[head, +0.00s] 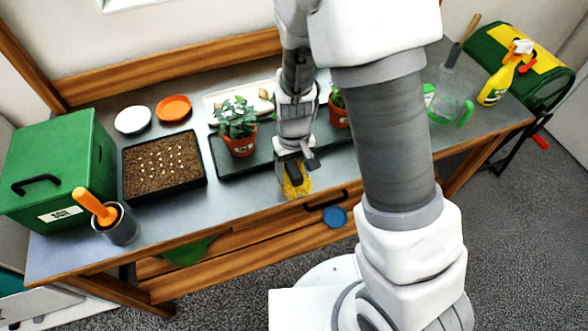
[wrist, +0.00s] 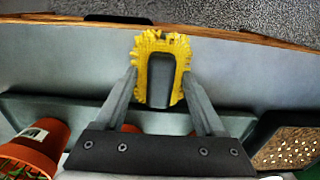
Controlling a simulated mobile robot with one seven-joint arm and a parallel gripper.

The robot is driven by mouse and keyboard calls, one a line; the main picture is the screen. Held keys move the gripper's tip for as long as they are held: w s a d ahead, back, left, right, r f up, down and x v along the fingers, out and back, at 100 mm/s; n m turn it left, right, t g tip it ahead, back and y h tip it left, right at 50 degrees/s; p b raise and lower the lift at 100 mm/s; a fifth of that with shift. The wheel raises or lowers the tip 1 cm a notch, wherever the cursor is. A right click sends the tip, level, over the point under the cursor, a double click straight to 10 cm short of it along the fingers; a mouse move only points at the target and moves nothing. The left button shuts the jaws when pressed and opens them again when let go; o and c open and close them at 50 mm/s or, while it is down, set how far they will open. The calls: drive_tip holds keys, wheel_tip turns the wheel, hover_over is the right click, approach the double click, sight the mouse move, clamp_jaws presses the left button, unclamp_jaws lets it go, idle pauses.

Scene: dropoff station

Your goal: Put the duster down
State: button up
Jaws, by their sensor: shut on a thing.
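The duster has a yellow fluffy head with a dark grey middle. In the head view the duster (head: 297,188) is low over the front part of the grey metal bench top (head: 235,203), near the front edge. My gripper (head: 296,168) is above it, pointing down. In the wrist view the duster (wrist: 143,70) lies between the fingertips of my gripper (wrist: 160,88), which are shut on it. I cannot tell whether the duster touches the bench top.
A dark tray (head: 218,172) with potted plants (head: 238,127) lies behind my gripper. A seed tray (head: 163,165), a grey cup with an orange-handled tool (head: 122,229) and a green soil box (head: 60,165) stand left. A spray bottle (head: 500,78) stands right. Bare bench shows along the front.

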drive_tip(key=shift+f, duration=0.2)
drive_tip(key=o, duration=1.2)
drive_tip(key=shift+c, duration=0.2)
drive_tip(key=shift+r, duration=0.2)
wheel_tip(320, 180, up, 11)
drive_tip(key=p, duration=0.2)
wheel_tip(320, 180, up, 12)
drive_tip(key=m+t+y, duration=0.1)
drive_tip(key=t, duration=0.1)
hover_over(294, 169)
drive_tip(key=s+d, duration=0.4)
drive_tip(key=d, duration=0.1)
drive_tip(key=s+d+r+m+t+h, duration=0.1)
drive_tip(key=s+d+r+m+t, duration=0.1)
drive_tip(key=s+d+r, duration=0.3)
drive_tip(key=shift+s+d+r+t, duration=0.3)
drive_tip(key=shift+s+r+t, duration=0.5)
drive_tip(key=shift+s+r, duration=0.7)
